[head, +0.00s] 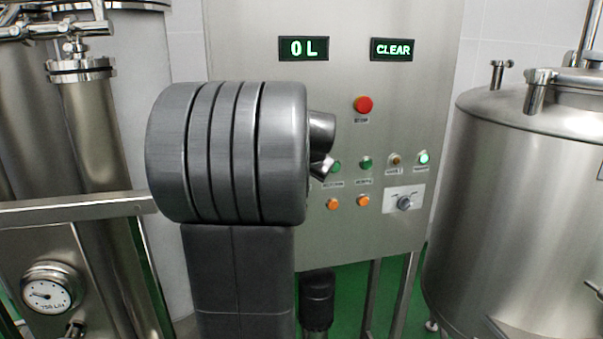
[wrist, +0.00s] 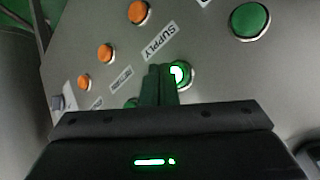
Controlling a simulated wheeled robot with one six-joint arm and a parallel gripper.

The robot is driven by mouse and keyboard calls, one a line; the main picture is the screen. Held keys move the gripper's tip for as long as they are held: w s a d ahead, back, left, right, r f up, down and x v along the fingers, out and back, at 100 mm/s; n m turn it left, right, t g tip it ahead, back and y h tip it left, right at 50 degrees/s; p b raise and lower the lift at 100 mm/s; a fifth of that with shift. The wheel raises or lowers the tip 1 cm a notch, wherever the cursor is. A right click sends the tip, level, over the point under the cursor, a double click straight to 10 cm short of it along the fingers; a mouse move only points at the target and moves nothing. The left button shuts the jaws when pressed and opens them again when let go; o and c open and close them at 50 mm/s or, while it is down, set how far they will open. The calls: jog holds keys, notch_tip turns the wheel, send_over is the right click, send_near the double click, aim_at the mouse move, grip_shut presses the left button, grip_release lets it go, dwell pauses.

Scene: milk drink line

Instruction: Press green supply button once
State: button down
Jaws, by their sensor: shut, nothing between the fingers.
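The supply button (wrist: 182,72) is a round button in a metal ring beside the "SUPPLY" label (wrist: 160,40) in the wrist view. Its centre glows bright whitish green. My gripper (wrist: 159,70) is shut and empty; its fingertips are at the button's left edge and cover part of it. I cannot tell whether they touch it. In the head view my gripper (head: 325,166) is largely hidden behind my arm, close to the leftmost visible green button (head: 336,166) on the steel panel. The labels there are too small to read.
Another green button (wrist: 250,21) and several orange buttons (wrist: 138,12) sit close by. The panel also carries a red stop button (head: 363,105), a rotary knob (head: 404,202) and displays reading "0 L" (head: 303,48) and "CLEAR" (head: 392,49). Steel tanks (head: 520,190) stand either side.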

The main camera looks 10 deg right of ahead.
jog(key=shift+s+b, duration=0.65)
jog(key=shift+s, duration=1.85)
jog(key=shift+w, duration=0.15)
jog(key=s+b, duration=0.1)
jog(key=s, duration=0.3)
jog(key=shift+d, duration=0.1)
